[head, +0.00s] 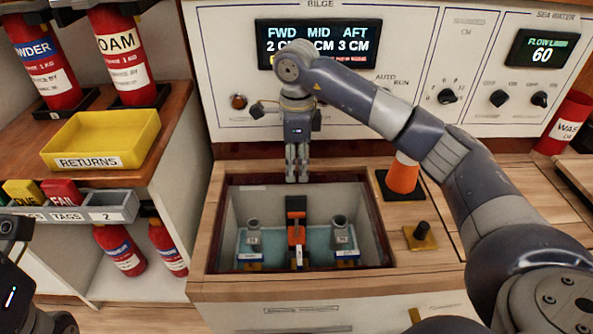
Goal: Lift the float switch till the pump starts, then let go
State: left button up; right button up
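An open well (240,215) is set in the wooden counter, with blue-green water or floor at its bottom. An orange part with a dark top, which looks like the float switch (296,236), stands upright in its middle. My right gripper (297,178) points down over the well's back edge, above and apart from the orange part. Its two fingers are close together with nothing seen between them; whether they are fully shut is unclear. My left arm shows only at the left edge, and its gripper is not seen.
Grey fittings (253,236) (341,234) flank the orange part. The bilge panel display (319,44) behind is partly covered by my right arm. An orange cone (403,175) and a black knob on a brass plate (420,238) stand right of the well. A yellow returns tray (100,137) is left.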

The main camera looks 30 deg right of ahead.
aim_at(296, 232)
jog(key=k, duration=1)
